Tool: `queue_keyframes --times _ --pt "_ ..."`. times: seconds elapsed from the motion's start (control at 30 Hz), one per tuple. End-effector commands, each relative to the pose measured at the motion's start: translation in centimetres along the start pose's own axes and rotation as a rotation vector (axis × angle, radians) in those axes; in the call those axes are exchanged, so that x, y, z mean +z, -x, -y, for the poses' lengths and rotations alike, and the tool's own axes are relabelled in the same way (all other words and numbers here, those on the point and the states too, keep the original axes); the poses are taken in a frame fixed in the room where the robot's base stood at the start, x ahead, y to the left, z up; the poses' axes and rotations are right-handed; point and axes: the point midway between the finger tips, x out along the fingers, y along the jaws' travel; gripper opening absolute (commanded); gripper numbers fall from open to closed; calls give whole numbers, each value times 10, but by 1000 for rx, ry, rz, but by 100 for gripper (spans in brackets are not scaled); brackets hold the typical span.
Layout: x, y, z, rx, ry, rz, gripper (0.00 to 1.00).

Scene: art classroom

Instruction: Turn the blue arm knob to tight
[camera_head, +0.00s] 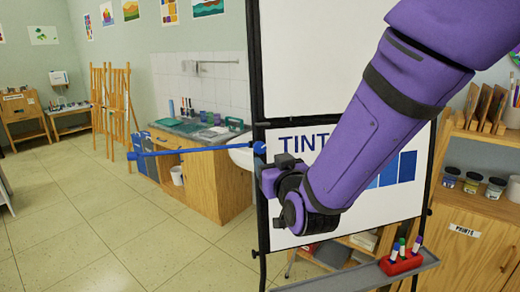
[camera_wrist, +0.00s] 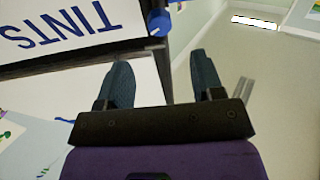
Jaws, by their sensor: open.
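The blue arm (camera_head: 200,151) sticks out to the left from the edge of the black-framed board in the head view. Its blue knob (camera_head: 259,147) sits at the board's left post. In the wrist view the blue knob (camera_wrist: 158,22) shows at the top, beside the inverted TINTS panel. My gripper (camera_wrist: 164,76) is open and empty, its two dark fingers apart. The knob lies beyond the fingertips, roughly in line with the gap, and appears clear of them. In the head view my purple arm comes from the upper right, with its wrist just below and right of the knob.
The white board (camera_head: 305,60) stands above the TINTS panel (camera_head: 295,148). A red marker holder (camera_head: 401,262) sits on the grey ledge (camera_head: 365,277) below. A wooden shelf unit (camera_head: 475,240) stands at right, a sink counter (camera_head: 215,180) behind. The floor at left is clear.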

Motion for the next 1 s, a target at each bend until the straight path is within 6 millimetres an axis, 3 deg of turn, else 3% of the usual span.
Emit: queue_keyframes --times 0.3,0.5,0.7,0.97,1.0 --pt "0 -56 0 0 1 1 61" --pt "0 -82 0 0 0 1 61" --pt "0 -94 0 -1 -1 1 61" --pt "0 -95 0 -1 -1 1 61" --pt "0 -95 0 -1 -1 1 56"
